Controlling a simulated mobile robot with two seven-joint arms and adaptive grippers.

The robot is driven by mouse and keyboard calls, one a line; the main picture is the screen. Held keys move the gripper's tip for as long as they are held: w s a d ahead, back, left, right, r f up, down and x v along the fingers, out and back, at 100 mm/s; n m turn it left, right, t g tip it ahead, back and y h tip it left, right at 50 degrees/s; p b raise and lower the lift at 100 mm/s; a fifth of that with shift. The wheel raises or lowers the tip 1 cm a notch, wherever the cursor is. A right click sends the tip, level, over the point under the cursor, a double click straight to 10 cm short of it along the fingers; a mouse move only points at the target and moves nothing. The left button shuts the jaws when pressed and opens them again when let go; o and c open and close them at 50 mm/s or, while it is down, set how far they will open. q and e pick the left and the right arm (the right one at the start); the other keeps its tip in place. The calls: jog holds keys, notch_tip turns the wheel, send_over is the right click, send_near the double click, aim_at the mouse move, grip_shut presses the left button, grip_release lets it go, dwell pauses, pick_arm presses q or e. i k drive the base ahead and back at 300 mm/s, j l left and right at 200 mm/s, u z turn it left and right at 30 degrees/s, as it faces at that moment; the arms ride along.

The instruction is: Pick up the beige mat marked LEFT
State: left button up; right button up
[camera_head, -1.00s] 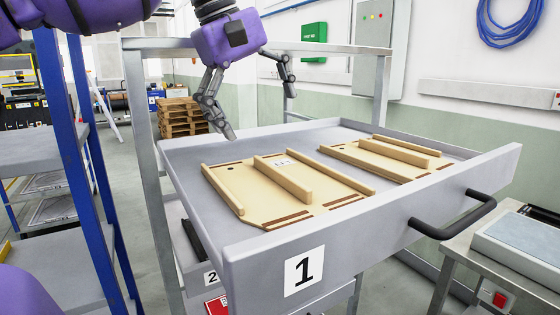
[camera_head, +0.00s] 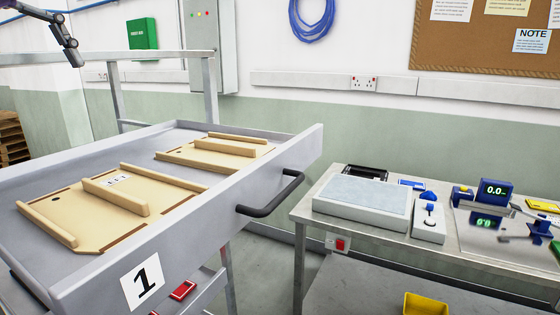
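Two beige mats lie in the grey drawer marked 1. The nearer mat (camera_head: 82,231) has a small white label (camera_head: 116,180) whose letters are too small to read for sure. It has raised beige bars and brown edge strips. The farther mat (camera_head: 183,158) lies behind it to the right, and I see no label on it. My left gripper (camera_head: 66,40) shows only partly at the top left corner, above and apart from both mats. Its one visible finger is spread outward with nothing against it; the other is outside the frame. My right gripper is not in view.
The drawer (camera_head: 300,150) stands open with high side walls and a black handle (camera_head: 272,203). To its right is a metal bench (camera_head: 330,220) with a grey-topped block (camera_head: 363,199) and a digital gauge (camera_head: 494,190). A yellow bin (camera_head: 425,304) is below. Floor shows between drawer and bench.

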aim_at(96, 215)
jog(key=k, duration=0.9)
